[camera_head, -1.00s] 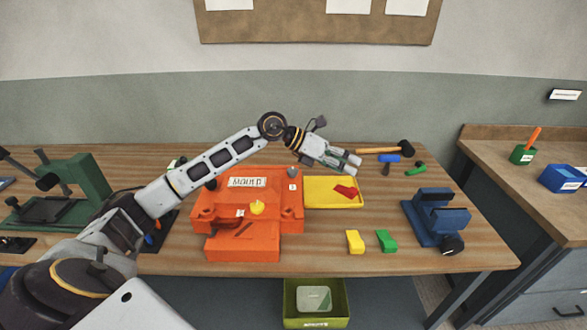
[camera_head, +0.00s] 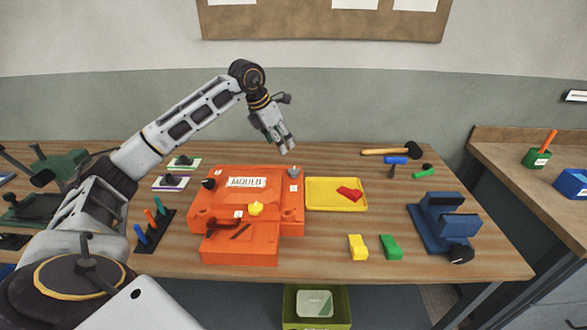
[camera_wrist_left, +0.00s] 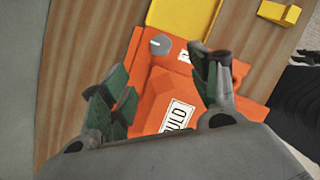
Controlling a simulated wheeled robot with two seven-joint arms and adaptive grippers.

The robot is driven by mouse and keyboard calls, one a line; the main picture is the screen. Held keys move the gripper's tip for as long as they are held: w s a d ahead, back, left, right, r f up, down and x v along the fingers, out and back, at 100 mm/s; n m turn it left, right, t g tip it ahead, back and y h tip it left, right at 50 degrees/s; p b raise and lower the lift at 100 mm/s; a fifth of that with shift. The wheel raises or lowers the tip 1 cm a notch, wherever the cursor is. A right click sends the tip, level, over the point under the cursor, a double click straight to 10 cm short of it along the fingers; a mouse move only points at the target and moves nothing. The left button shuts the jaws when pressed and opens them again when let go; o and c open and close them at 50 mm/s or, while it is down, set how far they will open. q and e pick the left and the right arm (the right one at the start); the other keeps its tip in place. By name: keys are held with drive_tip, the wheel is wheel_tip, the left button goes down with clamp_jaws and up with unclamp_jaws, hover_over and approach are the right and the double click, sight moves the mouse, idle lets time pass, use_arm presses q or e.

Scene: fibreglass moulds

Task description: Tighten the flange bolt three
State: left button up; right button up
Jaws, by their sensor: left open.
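The orange mould (camera_head: 225,250) sits mid-table with a white label plate (camera_head: 246,183) on top. Three bolt-like knobs show on it: a black one (camera_head: 208,183) at the back left, a yellow one (camera_head: 256,208) at the front, and a grey one (camera_head: 294,172) at the back right. Small white tags lie near them, too small to read. My left gripper (camera_head: 284,146) is open and empty, above the table behind the grey knob, fingers pointing down. In the left wrist view the grey knob (camera_wrist_left: 160,44) shows between the open fingers (camera_wrist_left: 165,70). My right gripper is out of view.
A yellow tray (camera_head: 320,207) with a red piece (camera_head: 350,194) adjoins the mould's right side. Yellow (camera_head: 358,247) and green (camera_head: 390,247) blocks lie in front, and a blue vise (camera_head: 440,222) stands right. A tool rack (camera_head: 154,236) is left. A hammer (camera_head: 385,151) lies behind.

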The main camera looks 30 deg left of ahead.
use_arm(q)
approach(294, 170)
drive_tip(key=x, duration=0.7)
drive_tip(key=shift+x, duration=0.8)
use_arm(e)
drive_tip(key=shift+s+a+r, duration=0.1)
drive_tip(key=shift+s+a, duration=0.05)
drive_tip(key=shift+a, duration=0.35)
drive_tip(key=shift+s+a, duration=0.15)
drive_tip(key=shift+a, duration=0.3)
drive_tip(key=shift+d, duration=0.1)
use_arm(q)
drive_tip(key=c, duration=1)
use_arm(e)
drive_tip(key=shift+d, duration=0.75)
